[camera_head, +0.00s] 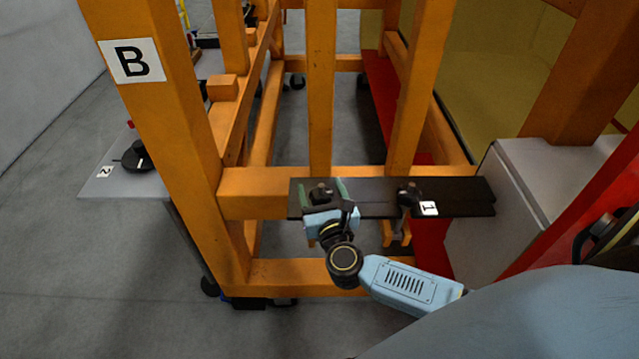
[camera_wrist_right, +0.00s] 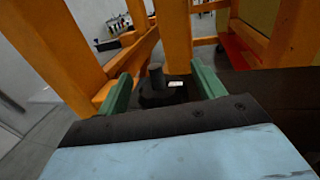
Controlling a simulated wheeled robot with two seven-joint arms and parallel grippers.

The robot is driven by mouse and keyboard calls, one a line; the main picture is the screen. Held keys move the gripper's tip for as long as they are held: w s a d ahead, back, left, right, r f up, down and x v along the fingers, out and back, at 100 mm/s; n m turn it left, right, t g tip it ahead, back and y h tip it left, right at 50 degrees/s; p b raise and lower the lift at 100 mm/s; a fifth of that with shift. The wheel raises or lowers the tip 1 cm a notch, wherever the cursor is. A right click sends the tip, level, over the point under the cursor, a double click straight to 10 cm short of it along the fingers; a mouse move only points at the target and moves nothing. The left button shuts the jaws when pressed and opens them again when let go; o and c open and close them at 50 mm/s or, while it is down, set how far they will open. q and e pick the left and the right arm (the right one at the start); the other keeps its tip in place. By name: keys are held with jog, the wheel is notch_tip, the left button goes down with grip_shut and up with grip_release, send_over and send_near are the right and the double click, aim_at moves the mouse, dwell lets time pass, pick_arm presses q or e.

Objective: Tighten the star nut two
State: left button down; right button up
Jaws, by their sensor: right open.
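My right gripper (camera_head: 322,190) reaches the dark plate (camera_head: 375,209) on the orange frame. Its green fingers are open, one on each side of a black star nut (camera_head: 321,187). In the right wrist view this black nut (camera_wrist_right: 157,92) stands between the open fingers (camera_wrist_right: 160,85), with a stud rising from it and a small white label whose text I cannot read. I cannot tell whether the fingers touch it. A second black star nut (camera_head: 408,193) is to the right, beside a label marked 1 (camera_head: 428,208). My left gripper is out of view.
An orange frame post (camera_head: 160,110) marked B stands at the left. A grey table (camera_head: 125,190) beyond it holds a black knob (camera_head: 136,157) and a label marked 2 (camera_head: 105,172). A grey box (camera_head: 530,190) and red panel close the right side.

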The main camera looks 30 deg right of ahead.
jog(key=shift+x, duration=0.85)
jog(key=shift+c, duration=0.3)
jog(key=c, duration=0.9)
jog(key=shift+c, duration=0.2)
jog(key=shift+f+m+h, duration=0.1)
jog(key=shift+m+h, duration=0.2)
jog(key=shift+h, duration=0.2)
jog(key=shift+s+d+f+m+g+h+b, duration=0.1)
jog(key=shift+f+m+g+h+b, duration=0.05)
jog(key=shift+m+g+h+b, duration=0.9)
jog(key=m+g+h+b, duration=0.2)
jog(key=b, duration=0.1)
jog(key=m+g+h+b, duration=0.2)
jog(key=g+h+b, duration=0.1)
jog(key=b, duration=0.1)
jog(key=s+m+g+h+b, duration=0.1)
jog(key=m+g+h+b, duration=0.1)
jog(key=m+g+b, duration=0.1)
jog(key=shift+d+h, duration=0.35)
jog(key=shift+d, duration=0.05)
jog(key=shift+d+r+m+g+h+b, duration=0.1)
jog(key=shift+r+m+g+h+b, duration=0.15)
jog(key=shift+m+g+b, duration=0.5)
